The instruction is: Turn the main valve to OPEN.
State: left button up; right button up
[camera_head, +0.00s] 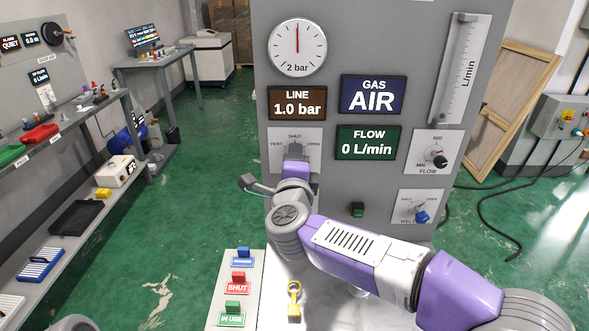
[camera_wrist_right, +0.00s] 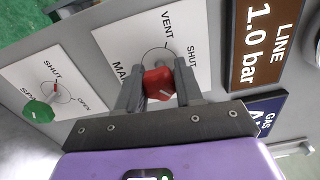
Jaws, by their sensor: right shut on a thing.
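The main valve is a red knob (camera_wrist_right: 157,83) on a white plate marked VENT, SHUT and MAIN in the right wrist view. Its plate (camera_head: 277,149) shows on the panel in the head view with VENT, SHUT and OPEN, and the knob there is hidden by my gripper. My right gripper (camera_head: 295,150) is at the plate. In the wrist view the right gripper (camera_wrist_right: 157,88) has a finger on each side of the knob and is shut on it. A short pale mark shows on the knob, but I cannot tell its exact setting. My left gripper is not in view.
The LINE display (camera_head: 297,103) reads 1.0 bar and the FLOW display (camera_head: 367,142) reads 0 L/min. A green knob (camera_wrist_right: 38,111) on another plate is near the main valve. A flow knob (camera_head: 436,157) and a blue knob (camera_head: 421,215) are at right. Coloured tags (camera_head: 237,284) stand below.

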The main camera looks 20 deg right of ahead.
jog(key=shift+m+b, duration=0.6)
jog(key=shift+m, duration=0.4)
jog(key=o, duration=1)
jog(key=shift+o, duration=0.2)
jog(key=v, duration=0.7)
jog(key=shift+s+p, duration=0.3)
jog(key=shift+p, duration=0.15)
